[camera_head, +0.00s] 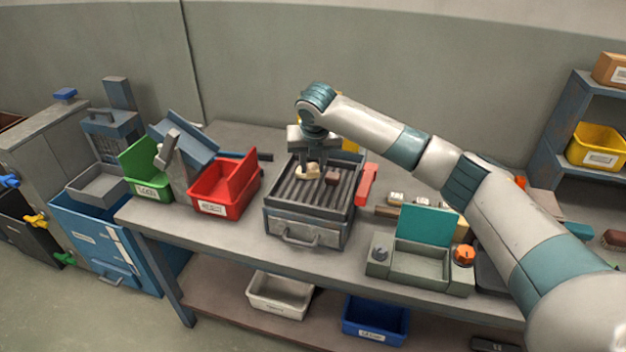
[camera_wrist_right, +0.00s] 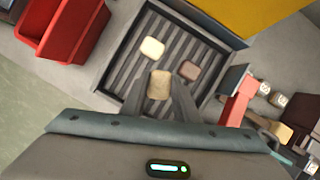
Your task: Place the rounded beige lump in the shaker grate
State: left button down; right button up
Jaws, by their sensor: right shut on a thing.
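The shaker grate (camera_head: 345,197) is a grey ribbed tray in a metal box on the table; its ribs also show in the wrist view (camera_wrist_right: 125,75). My right gripper (camera_head: 313,166) points down over the grate, shut on a rounded beige lump (camera_wrist_right: 159,86). In the wrist view the lump sits between the fingers; I cannot tell whether it touches the ribs. A paler cream lump (camera_wrist_right: 152,47) and a brown lump (camera_wrist_right: 189,70) lie on the grate close by. The brown one also shows in the head view (camera_head: 332,178). My left gripper is not in view.
A red bin (camera_head: 228,205) and a green bin (camera_head: 150,187) stand left of the grate. A red part (camera_head: 367,184) stands against its right side. A grey box with a teal lid (camera_head: 427,232) and an orange knob (camera_head: 464,254) is at the front right.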

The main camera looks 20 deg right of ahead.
aim_at(313, 178)
jog(key=shift+f, duration=1.1)
jog(key=shift+f+p, duration=0.8)
jog(key=shift+f, duration=1.1)
jog(key=o, duration=1.1)
jog(key=shift+f, duration=0.1)
jog(key=shift+c, duration=0.2)
jog(key=b+v, duration=0.2)
jog(key=v, duration=1)
jog(key=shift+b, duration=0.4)
